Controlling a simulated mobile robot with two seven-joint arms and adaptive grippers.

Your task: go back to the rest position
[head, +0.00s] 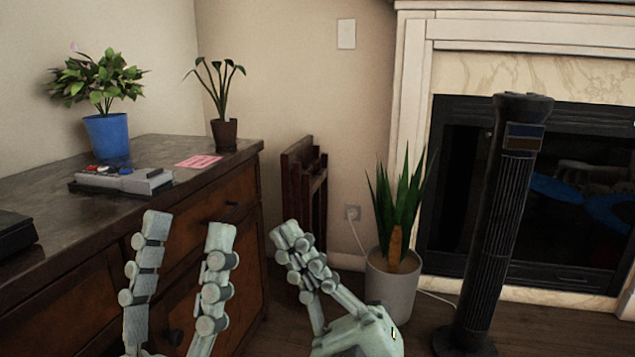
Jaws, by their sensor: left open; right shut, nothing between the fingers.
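My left gripper (188,228) is at the lower left in the head view, its two pale fingers pointing up and spread apart. It is open and empty, in front of the wooden dresser. My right gripper (284,238) is just to its right, tilted toward the upper left. Its fingers are together with nothing between them. Neither gripper is seen to hold anything.
The dark wooden dresser (165,148) fills the left, with a blue-potted plant (107,135), a smaller plant (223,134) and a grey device (125,180) on top. A floor plant (392,285) and a black tower (497,220) stand to the right, before the fireplace (590,120).

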